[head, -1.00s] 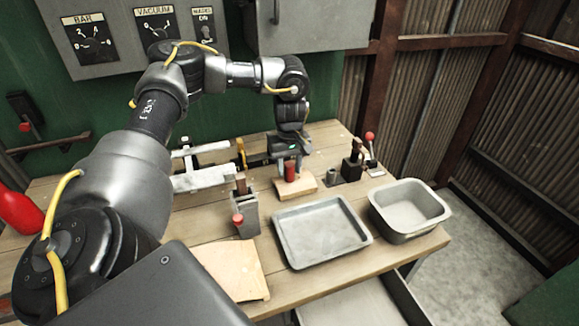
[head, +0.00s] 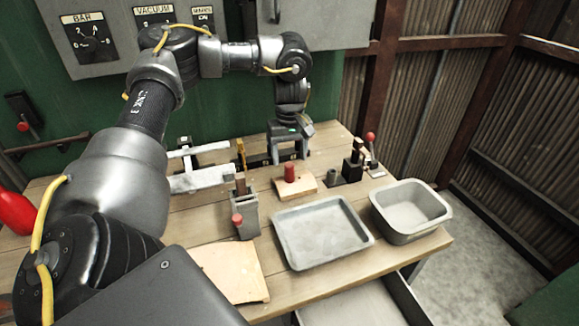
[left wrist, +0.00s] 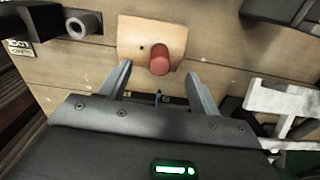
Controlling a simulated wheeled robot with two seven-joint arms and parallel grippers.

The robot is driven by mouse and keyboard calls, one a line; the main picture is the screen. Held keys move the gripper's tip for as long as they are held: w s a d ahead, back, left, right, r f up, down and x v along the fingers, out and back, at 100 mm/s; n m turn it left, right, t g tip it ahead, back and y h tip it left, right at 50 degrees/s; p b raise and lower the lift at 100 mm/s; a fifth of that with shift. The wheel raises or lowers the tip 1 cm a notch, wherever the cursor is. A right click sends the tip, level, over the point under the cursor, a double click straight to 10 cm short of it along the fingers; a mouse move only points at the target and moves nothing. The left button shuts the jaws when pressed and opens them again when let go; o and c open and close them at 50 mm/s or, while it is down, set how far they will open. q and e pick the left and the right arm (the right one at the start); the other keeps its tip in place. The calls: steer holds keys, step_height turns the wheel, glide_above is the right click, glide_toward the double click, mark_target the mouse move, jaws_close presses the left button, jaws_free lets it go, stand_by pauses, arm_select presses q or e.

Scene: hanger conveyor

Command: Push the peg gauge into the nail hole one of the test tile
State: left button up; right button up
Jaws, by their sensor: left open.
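The peg gauge (head: 290,172), a red cylinder, stands upright on the tan test tile (head: 307,185) at the back of the bench. In the left wrist view the peg (left wrist: 160,63) stands at the near part of the tile (left wrist: 135,32), with a small dark hole beside it to the left. Whether the peg's lower end is in a hole is hidden. My left gripper (head: 288,158) is open and empty, just above and behind the peg. In the left wrist view its fingers are spread on either side of the peg, apart from it. My right gripper is out of view.
A shallow grey tray (head: 320,232) and a deep metal bin (head: 410,208) stand in front and to the right. A grey holder (head: 243,208) with a red knob, a dark lever fixture (head: 354,165) and a grey tube (head: 333,178) flank the tile. A tan slab (head: 232,272) lies nearer.

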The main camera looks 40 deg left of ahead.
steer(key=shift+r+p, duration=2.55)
steer(key=shift+p, duration=0.3)
